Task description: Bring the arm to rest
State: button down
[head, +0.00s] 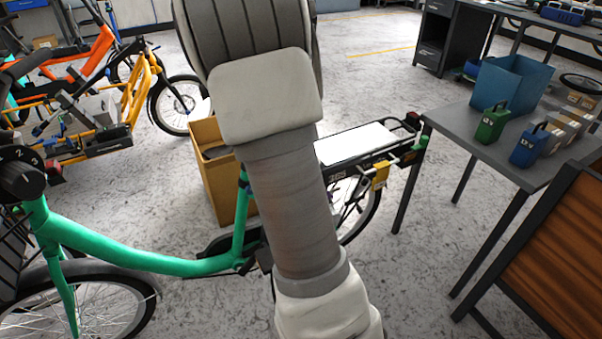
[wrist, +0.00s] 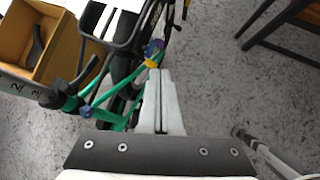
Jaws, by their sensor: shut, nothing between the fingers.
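My gripper (wrist: 160,85) shows in the wrist view with its two pale fingers together and nothing between them. It points down over the floor beside the green cargo bike (wrist: 88,108). In the head view my arm crosses the middle of the picture, and my gripper is not seen there. The green bike (head: 135,258) stands behind my arm, with its frame at the lower left and its rear rack (head: 355,145) to the right of the arm.
A cardboard box (head: 226,195) stands on the floor behind the bike. A grey table (head: 468,140) at the right holds a blue bin (head: 510,82), a green case (head: 492,124) and a blue case (head: 529,146). A brown slatted panel (head: 560,255) is at the lower right. Orange and yellow bikes (head: 148,88) stand at the left.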

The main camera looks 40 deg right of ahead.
jog(key=s+a+r+m+t+y, duration=0.1)
jog(key=s+a+r+m+y, duration=0.1)
jog(key=s+a+r+m, duration=0.55)
jog(key=s+a+r+m+t+y, duration=0.1)
jog(key=s+a+r+m+y, duration=0.3)
jog(key=a, duration=0.7)
jog(key=s+a+r+m+t+y, duration=0.1)
jog(key=s+a+r+m, duration=0.4)
jog(key=a+r+m, duration=0.3)
notch_tip(320, 180, up, 19)
jog(key=a+p, duration=0.1)
jog(key=p, duration=1.9)
